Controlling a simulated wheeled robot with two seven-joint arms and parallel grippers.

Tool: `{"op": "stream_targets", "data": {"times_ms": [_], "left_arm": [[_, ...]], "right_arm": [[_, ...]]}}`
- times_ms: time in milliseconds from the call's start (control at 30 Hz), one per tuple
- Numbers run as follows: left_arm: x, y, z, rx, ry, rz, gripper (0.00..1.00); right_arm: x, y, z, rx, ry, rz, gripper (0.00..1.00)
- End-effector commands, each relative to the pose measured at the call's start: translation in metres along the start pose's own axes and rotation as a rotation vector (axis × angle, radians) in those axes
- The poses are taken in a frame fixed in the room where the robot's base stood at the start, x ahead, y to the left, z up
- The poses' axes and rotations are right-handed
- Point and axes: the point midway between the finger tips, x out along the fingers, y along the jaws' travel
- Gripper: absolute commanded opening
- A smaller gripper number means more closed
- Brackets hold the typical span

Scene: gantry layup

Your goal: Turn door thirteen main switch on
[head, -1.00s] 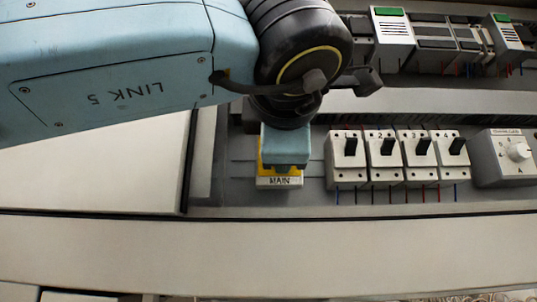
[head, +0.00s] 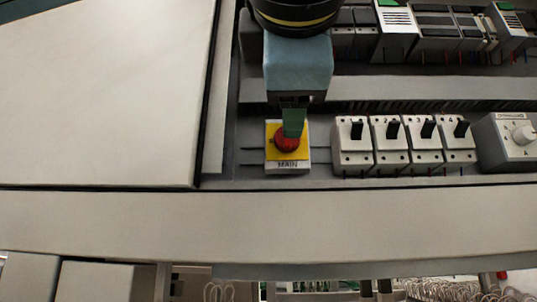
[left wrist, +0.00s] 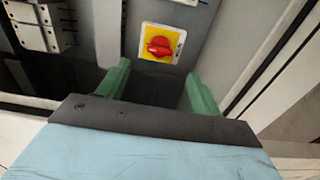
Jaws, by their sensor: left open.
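The main switch (head: 287,155) is a red rotary knob on a yellow plate in a white housing labelled MAIN, in the lower left of the open cabinet. In the left wrist view the red knob (left wrist: 159,46) shows whole, with its grip bar lying roughly across the picture. My left gripper (head: 292,122) is just above the knob in the head view and covers its top edge. In the left wrist view its two green fingers (left wrist: 153,85) are apart with nothing between them, and the knob lies beyond them. My right gripper is in neither view.
Several numbered breakers (head: 407,140) with black levers stand right of the main switch. A grey dial box (head: 510,140) is farther right. A row of modules (head: 430,38) runs above. A pale panel (head: 100,90) fills the left side, and a pale ledge (head: 270,225) runs below.

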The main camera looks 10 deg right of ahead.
Motion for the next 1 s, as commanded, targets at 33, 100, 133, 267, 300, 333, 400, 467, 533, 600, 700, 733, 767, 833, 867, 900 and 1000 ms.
{"op": "stream_targets", "data": {"times_ms": [33, 100, 133, 267, 300, 333, 400, 467, 533, 600, 700, 733, 767, 833, 867, 900, 1000], "left_arm": [[-0.011, -0.002, 0.000, 0.001, -0.001, 0.003, 0.65], [-0.023, -0.001, 0.000, 0.001, -0.001, 0.003, 0.65], [-0.028, -0.001, 0.000, 0.000, -0.001, 0.003, 0.65], [-0.040, 0.000, 0.000, 0.000, 0.000, 0.002, 0.65], [-0.042, 0.000, 0.000, 0.000, 0.000, 0.001, 0.65], [-0.044, 0.000, 0.000, 0.000, 0.000, 0.001, 0.65], [-0.045, 0.000, 0.000, 0.000, 0.000, 0.000, 0.65], [-0.045, 0.001, 0.000, 0.000, 0.000, 0.000, 0.65], [-0.045, 0.001, 0.000, 0.000, 0.000, 0.000, 0.65], [-0.045, 0.001, 0.000, 0.000, 0.000, 0.000, 0.65], [-0.045, 0.001, 0.000, 0.000, 0.000, 0.000, 0.65], [-0.045, 0.001, 0.000, 0.000, 0.000, 0.000, 0.65], [-0.045, 0.001, 0.000, 0.000, 0.000, 0.000, 0.65], [-0.045, 0.001, 0.000, 0.000, 0.000, 0.000, 0.65], [-0.045, 0.001, 0.000, 0.000, 0.000, 0.000, 0.65], [-0.045, 0.000, 0.000, 0.001, 0.000, 0.000, 0.65], [-0.046, 0.001, 0.001, 0.002, -0.002, 0.002, 0.65]], "right_arm": [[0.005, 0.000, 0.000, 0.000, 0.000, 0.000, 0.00], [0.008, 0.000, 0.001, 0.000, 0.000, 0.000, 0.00], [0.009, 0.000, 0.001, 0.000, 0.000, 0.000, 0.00], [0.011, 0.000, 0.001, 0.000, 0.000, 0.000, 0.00], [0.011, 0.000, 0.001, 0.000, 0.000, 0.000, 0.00], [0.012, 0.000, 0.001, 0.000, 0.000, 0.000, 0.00], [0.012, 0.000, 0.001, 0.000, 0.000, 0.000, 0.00], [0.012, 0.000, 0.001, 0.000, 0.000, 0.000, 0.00], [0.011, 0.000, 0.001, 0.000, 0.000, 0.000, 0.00], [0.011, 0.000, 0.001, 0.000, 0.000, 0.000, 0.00], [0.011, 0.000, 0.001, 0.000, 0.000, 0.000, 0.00], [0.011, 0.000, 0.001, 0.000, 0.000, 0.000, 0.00], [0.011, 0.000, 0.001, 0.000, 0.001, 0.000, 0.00], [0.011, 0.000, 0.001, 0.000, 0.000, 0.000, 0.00], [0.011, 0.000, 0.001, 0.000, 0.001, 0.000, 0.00], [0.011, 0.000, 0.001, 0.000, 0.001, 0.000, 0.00], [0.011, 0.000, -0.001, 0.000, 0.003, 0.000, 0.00]]}}
